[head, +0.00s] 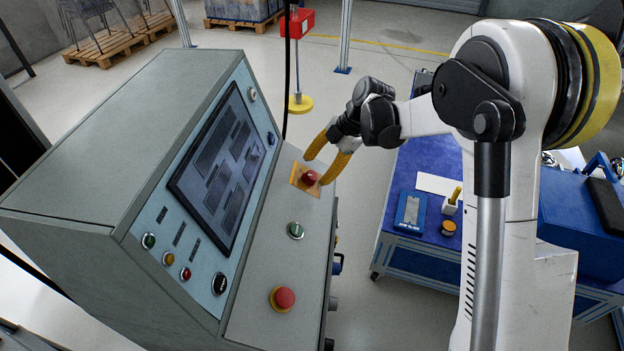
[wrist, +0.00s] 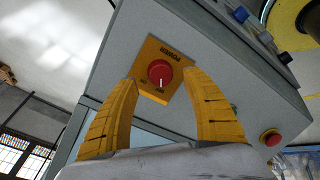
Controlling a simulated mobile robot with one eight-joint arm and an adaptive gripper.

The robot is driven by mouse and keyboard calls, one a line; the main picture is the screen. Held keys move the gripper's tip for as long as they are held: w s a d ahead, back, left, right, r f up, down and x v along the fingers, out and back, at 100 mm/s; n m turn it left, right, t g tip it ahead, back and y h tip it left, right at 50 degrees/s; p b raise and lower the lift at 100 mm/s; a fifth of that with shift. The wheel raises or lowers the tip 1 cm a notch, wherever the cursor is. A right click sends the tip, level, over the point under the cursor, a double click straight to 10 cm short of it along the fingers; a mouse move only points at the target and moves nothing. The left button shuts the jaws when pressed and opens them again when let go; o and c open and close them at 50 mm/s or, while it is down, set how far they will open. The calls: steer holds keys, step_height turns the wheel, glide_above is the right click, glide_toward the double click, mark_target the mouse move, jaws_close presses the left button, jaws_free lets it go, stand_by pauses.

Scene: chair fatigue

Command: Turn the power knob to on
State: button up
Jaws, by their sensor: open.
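The power knob (head: 310,178) is red and round on a yellow square plate (head: 297,180), on the sloped front panel of the grey control console. In the wrist view the knob (wrist: 159,70) has a light pointer mark toward the picture's bottom, and the plate (wrist: 152,47) carries the word POWER upside down. Small lettering by the pointer is too small to read surely. My gripper (head: 317,169) is open, its yellow fingers on either side of the knob. In the wrist view my gripper (wrist: 160,77) has one fingertip left and one right of the knob, with visible gaps.
The console (head: 110,130) has a screen (head: 222,165), a green button (head: 295,230) and a red emergency button (head: 284,298) along the panel. A blue workbench (head: 425,240) with small items stands to the right. A red box on a post (head: 300,22) stands behind.

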mark_target(313, 174)
steer(key=shift+b+x, duration=0.5)
steer(key=shift+x, duration=1.35)
steer(key=c, duration=1.2)
steer(key=shift+m, duration=0.3)
steer(key=m, duration=0.5)
steer(key=shift+w+g+p, duration=0.1)
steer(key=shift+g+p, duration=0.2)
steer(key=m, duration=0.6)
steer(key=shift+y, duration=0.4)
